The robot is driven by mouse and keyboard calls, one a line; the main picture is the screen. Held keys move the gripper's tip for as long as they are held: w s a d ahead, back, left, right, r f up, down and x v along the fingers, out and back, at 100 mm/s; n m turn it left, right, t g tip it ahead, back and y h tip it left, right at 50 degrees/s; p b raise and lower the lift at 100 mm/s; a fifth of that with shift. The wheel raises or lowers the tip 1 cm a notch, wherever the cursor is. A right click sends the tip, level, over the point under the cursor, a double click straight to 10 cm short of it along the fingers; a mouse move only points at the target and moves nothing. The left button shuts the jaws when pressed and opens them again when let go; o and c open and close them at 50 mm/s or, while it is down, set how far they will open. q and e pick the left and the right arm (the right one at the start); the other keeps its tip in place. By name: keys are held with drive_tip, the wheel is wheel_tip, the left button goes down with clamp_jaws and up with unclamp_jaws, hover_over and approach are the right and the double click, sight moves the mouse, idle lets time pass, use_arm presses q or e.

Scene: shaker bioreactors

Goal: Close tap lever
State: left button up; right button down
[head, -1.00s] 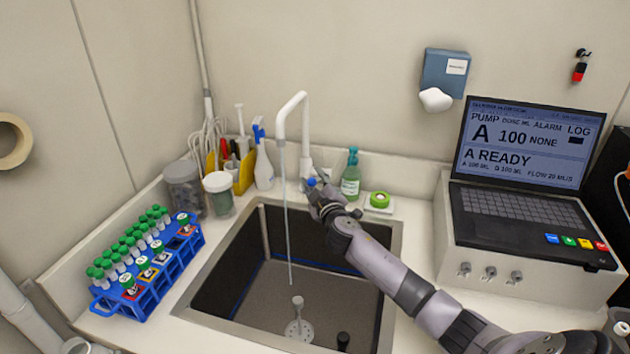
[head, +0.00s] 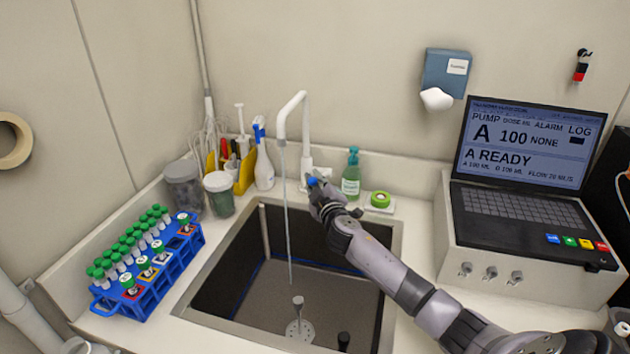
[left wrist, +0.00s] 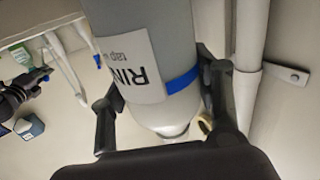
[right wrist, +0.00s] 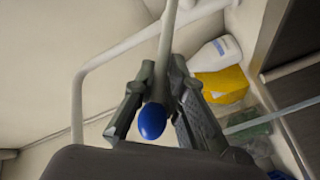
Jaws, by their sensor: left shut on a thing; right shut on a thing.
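The white tap (head: 293,103) stands behind the sink, and a thin stream of water (head: 286,220) runs from its spout into the basin. The tap lever has a blue knob (head: 312,181). My right gripper (head: 320,194) is at the lever beside the tap's base. In the right wrist view, the gripper (right wrist: 163,72) is shut on the pale lever shaft, with the blue knob (right wrist: 152,122) between its fingers. In the left wrist view, my left gripper (left wrist: 160,85) is shut on a grey bottle (left wrist: 150,45) with a blue band and a partly hidden label. The head view does not show the left gripper.
The sink (head: 215,275) has a drain piece in it. A blue tube rack (head: 165,270) stands left of it. Jars, a yellow holder (head: 245,172) and a spray bottle (head: 263,160) stand behind it. A green soap bottle (head: 351,178) and the laptop (head: 530,140) are to the right.

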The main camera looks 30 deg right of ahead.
sight(72, 349)
use_arm(q)
drive_tip(key=shift+r, duration=0.15)
use_arm(e)
drive_tip(key=shift+f, duration=0.1)
